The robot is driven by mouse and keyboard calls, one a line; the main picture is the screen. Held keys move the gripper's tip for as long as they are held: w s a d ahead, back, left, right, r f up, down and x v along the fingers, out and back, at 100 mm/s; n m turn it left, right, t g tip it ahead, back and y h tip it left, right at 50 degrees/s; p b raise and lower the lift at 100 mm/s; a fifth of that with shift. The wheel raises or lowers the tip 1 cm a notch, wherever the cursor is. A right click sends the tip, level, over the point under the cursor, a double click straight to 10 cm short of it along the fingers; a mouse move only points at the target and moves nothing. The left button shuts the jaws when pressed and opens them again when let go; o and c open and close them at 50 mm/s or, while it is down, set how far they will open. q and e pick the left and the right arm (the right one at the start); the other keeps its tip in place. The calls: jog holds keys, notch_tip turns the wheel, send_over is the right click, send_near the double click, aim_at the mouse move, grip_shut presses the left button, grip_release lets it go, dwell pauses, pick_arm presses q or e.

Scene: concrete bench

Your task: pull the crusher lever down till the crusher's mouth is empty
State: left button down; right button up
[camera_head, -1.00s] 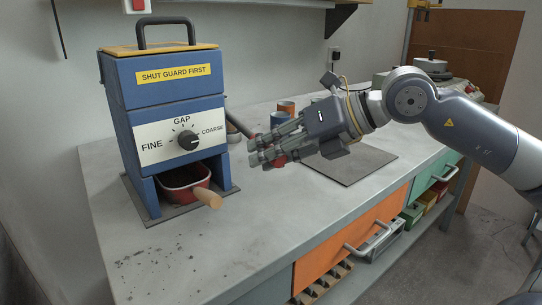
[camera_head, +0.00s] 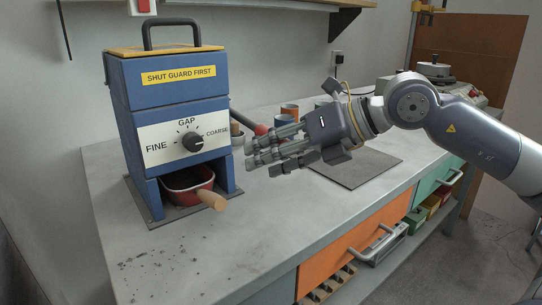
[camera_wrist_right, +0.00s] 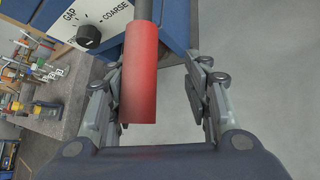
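The blue crusher (camera_head: 180,105) stands at the left of the bench. Its yellow top (camera_head: 160,49) with a black handle looks closed, so the inside of its mouth is hidden. The crusher lever's red grip (camera_head: 260,129) sticks out at the crusher's right side, partly behind my right gripper (camera_head: 256,155). In the wrist view, the red grip (camera_wrist_right: 139,75) lies between the fingers, close to the left one, with a clear gap on the right. The right gripper is open. A red pan (camera_head: 188,180) with a wooden handle sits under the crusher. My left gripper is not in view.
A dark flat plate (camera_head: 355,165) lies on the bench under my right wrist. Small cups (camera_head: 289,109) stand behind the gripper. The bench front (camera_head: 215,245) is mostly bare. An orange drawer (camera_head: 350,250) is below.

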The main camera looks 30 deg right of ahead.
jog(key=shift+s+d, duration=0.1)
jog(key=v, duration=1.2)
dwell(0.5)
